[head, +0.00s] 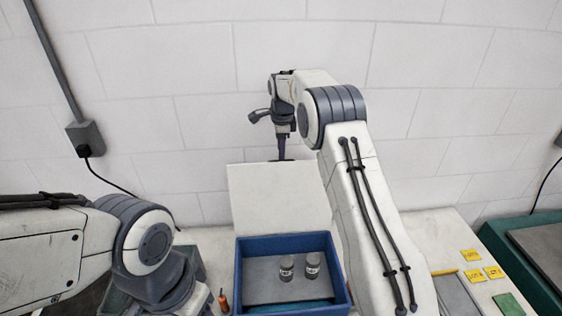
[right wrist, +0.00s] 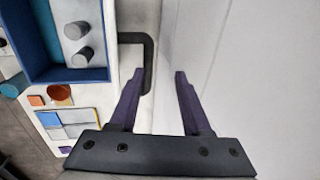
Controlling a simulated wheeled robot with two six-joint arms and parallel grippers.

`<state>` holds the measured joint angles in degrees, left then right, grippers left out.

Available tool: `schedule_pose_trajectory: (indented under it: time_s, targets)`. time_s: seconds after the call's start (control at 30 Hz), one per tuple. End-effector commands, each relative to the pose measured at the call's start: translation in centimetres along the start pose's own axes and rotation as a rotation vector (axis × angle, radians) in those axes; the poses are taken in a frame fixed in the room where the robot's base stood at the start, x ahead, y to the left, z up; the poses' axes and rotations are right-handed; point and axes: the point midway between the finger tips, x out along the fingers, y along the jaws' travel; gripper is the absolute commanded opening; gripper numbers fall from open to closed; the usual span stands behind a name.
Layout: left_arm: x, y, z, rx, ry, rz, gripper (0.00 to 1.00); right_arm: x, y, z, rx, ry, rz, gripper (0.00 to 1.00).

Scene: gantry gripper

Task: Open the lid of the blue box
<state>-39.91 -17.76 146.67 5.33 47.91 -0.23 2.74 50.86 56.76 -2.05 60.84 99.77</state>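The blue box (head: 240,272) stands on the bench with its top open. Its pale lid (head: 279,197) stands raised at the box's back edge. The box (right wrist: 95,75) also shows at the upper left of the right wrist view. My right gripper (head: 281,153) is at the lid's top edge, by the wall. In the right wrist view its two purple fingers (right wrist: 160,73) are apart with nothing gripped between them. A black handle (right wrist: 149,60) lies beside the left finger, which overlaps it; contact is unclear. My left arm is at the lower left; its fingers are not visible.
Yellow notes (head: 472,275) and a green-edged tray (head: 510,262) are at the right. The white wall is close behind the lid.

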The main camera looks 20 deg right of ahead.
Motion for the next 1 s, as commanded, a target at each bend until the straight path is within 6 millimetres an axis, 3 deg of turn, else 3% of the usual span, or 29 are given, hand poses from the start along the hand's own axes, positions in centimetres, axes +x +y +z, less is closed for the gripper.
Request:
schedule_pose_trajectory:
  time_s: [0.07,0.23,0.4,0.8,0.93,1.0]
  targets:
    - [1.3,-0.1,0.1,0.001,0.000,0.000,0.50,-1.5,0.0,0.1,0.000,-0.002,-0.007,0.47]
    - [2.1,-0.1,0.1,0.002,0.000,0.000,0.50,-4.5,0.1,0.1,0.000,-0.001,0.000,0.47]
    - [2.4,-0.2,0.1,0.002,0.000,0.000,0.50,-6.1,0.1,0.1,-0.001,-0.001,0.004,0.47]
    - [2.5,-0.2,0.1,0.002,0.000,0.000,0.50,-6.4,0.4,0.3,-0.014,-0.002,0.007,0.47]
    - [3.5,-0.2,0.2,0.002,0.000,0.000,0.50,-6.3,2.2,2.5,-0.131,-0.015,0.015,0.47]
    - [4.4,-0.3,0.2,0.002,0.000,0.000,0.50,-6.4,4.2,4.4,-0.252,-0.029,0.021,0.47]
